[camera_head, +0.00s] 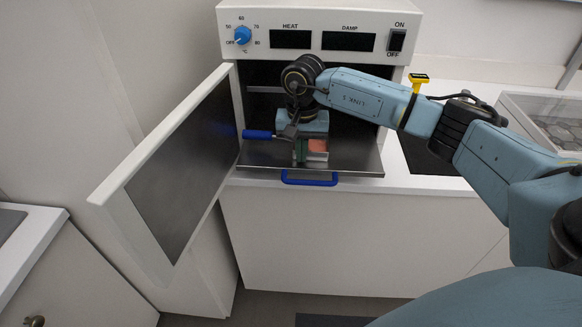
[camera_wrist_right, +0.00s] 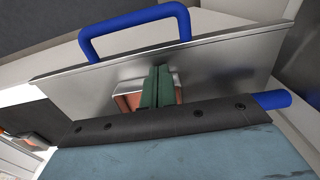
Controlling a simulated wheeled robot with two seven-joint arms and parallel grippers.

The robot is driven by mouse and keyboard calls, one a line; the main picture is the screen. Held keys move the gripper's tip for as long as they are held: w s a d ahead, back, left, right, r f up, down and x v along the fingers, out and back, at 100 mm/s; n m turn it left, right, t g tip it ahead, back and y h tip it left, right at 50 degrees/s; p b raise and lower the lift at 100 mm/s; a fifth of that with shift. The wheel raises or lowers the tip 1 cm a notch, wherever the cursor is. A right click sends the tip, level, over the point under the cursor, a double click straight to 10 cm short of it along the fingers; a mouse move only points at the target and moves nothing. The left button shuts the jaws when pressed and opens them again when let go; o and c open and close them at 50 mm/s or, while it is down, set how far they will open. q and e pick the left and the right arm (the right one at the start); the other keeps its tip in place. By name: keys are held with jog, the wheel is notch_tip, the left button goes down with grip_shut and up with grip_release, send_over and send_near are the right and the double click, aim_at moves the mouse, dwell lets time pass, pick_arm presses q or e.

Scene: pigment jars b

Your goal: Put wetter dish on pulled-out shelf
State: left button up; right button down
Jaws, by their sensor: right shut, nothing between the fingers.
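The pulled-out shelf (camera_head: 350,163) is a grey metal plate with a blue handle, sticking out of the front of a white cabinet. A small pale dish with orange-red contents (camera_head: 318,150) sits on it; I cannot tell whether it is the wetter one. My right gripper (camera_head: 302,152) points down over the shelf, with its green fingers shut and empty close beside the dish. In the right wrist view the shut fingers (camera_wrist_right: 157,88) hide part of the dish (camera_wrist_right: 130,101); whether they touch it is unclear. The shelf (camera_wrist_right: 225,70) also shows there. My left gripper is out of view.
The cabinet door (camera_head: 165,165) stands wide open to the left. A blue rod-like grip (camera_head: 258,134) lies just left of my right gripper. A dark mat (camera_head: 425,157) lies on the white counter to the right, beneath my right arm.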

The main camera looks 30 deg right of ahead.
jog(key=shift+s+d, duration=0.1)
jog(key=shift+s+a, duration=0.3)
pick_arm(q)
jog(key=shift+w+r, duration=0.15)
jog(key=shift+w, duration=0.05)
pick_arm(e)
notch_tip(320, 180, up, 10)
jog(key=s+a, duration=0.1)
jog(key=s, duration=0.1)
jog(key=shift+s+a, duration=0.3)
jog(key=shift+s, duration=0.05)
dwell(1.0)
